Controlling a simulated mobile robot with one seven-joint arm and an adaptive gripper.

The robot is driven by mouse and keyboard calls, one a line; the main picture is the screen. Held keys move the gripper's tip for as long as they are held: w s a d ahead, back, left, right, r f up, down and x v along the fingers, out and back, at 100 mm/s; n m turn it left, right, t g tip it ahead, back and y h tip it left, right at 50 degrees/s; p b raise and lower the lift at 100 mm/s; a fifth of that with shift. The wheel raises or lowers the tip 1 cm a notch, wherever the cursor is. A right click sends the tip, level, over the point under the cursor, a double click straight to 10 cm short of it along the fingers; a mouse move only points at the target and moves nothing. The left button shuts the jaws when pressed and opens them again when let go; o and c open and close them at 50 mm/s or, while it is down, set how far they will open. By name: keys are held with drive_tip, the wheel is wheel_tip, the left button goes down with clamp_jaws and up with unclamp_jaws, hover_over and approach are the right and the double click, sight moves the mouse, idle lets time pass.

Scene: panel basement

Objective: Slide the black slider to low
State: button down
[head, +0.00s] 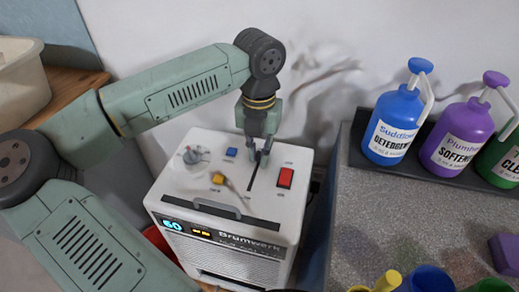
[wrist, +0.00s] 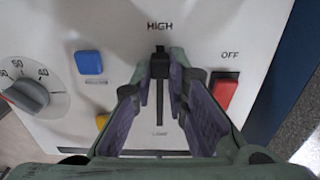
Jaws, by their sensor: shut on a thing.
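The black slider (wrist: 160,63) sits at the HIGH end of its slot in the wrist view. The dark slot (wrist: 159,103) runs from it down toward a partly hidden label, perhaps LOW, between my fingers. My gripper (head: 261,150) reaches down onto the top panel of the white machine (head: 180,180). Its two fingertips are shut on the slider, one on each side. In the head view the slider is mostly hidden by the fingers, and the slot shows below them.
A red OFF switch (wrist: 223,92) is close to the right finger. A blue button (wrist: 89,62), a yellow button (wrist: 102,121) and a grey dial (wrist: 30,95) are on the left. Detergent bottles (head: 395,120) stand on the right counter.

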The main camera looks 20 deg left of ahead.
sight(249, 190)
drive_tip(key=s+b, duration=0.3)
drive_tip(key=s, duration=0.5)
drive_tip(key=shift+s, duration=0.25)
drive_tip(key=c, duration=1.6)
unclamp_jaws()
drive_tip(key=shift+o, duration=0.2)
wheel_tip(249, 190, up, 12)
